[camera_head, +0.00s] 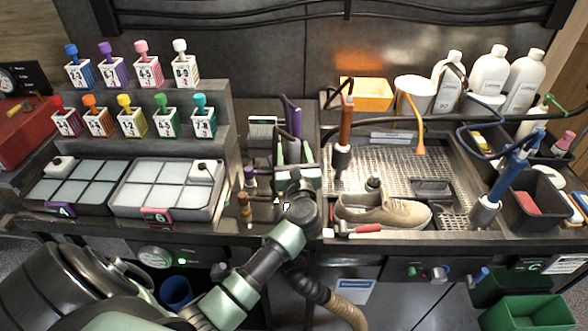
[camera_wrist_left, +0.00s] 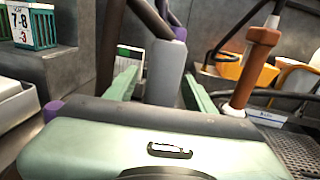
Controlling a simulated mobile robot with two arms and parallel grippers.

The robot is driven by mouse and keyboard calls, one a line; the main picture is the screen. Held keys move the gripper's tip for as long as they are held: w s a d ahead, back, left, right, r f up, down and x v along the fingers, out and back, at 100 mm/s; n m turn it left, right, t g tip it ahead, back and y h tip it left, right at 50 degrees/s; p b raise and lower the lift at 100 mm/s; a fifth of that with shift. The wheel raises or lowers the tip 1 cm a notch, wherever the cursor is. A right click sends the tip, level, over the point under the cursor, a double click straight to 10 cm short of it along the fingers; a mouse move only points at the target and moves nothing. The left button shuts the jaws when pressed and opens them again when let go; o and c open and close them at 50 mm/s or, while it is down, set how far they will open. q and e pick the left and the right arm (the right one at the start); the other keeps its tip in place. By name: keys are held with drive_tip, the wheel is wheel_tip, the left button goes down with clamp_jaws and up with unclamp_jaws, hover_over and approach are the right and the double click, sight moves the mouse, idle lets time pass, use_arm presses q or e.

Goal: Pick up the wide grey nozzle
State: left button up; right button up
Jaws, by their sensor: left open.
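A wide grey piece with a purple top, which looks like the wide grey nozzle (camera_wrist_left: 165,72), stands upright at the back of the counter in the left wrist view. In the head view, its purple upper part (camera_head: 294,120) rises behind my left gripper (camera_head: 295,155). My left gripper is open, with its two pale green fingers pointing toward the grey piece. My right gripper is not in view.
An orange-brown handled tool (camera_head: 346,125) stands close to the right of the gripper. A beige sneaker (camera_head: 385,212) lies on the perforated tray (camera_head: 395,160). Small bottles (camera_head: 245,205) stand to the left, beside pad trays (camera_head: 166,190). A card (camera_head: 263,127) stands behind.

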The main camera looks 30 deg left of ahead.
use_arm(q)
drive_tip(key=shift+w+a, duration=0.2)
drive_tip(key=shift+w, duration=0.05)
clamp_jaws()
idle(1.3)
